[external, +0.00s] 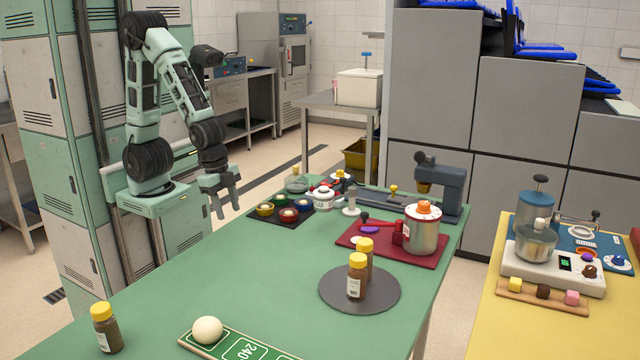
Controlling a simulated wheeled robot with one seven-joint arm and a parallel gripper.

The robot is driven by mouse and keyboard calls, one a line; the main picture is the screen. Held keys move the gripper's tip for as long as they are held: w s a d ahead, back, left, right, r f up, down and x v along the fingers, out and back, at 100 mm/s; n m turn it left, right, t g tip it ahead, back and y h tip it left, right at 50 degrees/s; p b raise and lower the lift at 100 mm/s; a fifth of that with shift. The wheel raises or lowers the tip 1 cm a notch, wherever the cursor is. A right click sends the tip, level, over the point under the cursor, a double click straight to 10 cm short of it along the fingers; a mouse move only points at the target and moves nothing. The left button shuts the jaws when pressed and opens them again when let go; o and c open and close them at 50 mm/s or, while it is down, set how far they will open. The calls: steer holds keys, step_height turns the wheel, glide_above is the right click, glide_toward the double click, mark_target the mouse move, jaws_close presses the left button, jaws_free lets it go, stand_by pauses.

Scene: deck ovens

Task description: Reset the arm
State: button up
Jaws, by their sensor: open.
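My arm is bent, its upper part raised and its forearm sloping down to the right. My gripper (224,207) hangs with its fingers pointing down, just off the left edge of the green table (240,285). The fingers are apart and nothing shows between them. The gripper is to the left of a dark mat (272,222) with several small coloured bowls and touches none of them.
A red tray (372,245) with a steel pot (422,232), a round grey mat (336,297) with yellow-capped jars, and a white ball (207,330) stand on the green table. A yellow table (510,333) is at right. The green table's left-middle area is clear.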

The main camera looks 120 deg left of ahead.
steer(key=s+a+r+n+g+p, duration=0.1)
steer(key=s+a+r+n+p, duration=0.2)
steer(key=s+a, duration=0.3)
steer(key=s+a+r+n+g+p, duration=0.1)
steer(key=s+a+r+n+p, duration=0.2)
steer(key=s+a+r+n, duration=0.3)
steer(key=s+a, duration=0.1)
steer(key=a, duration=0.4)
steer(key=shift+a+r+p, duration=0.3)
steer(key=shift+s, duration=0.1)
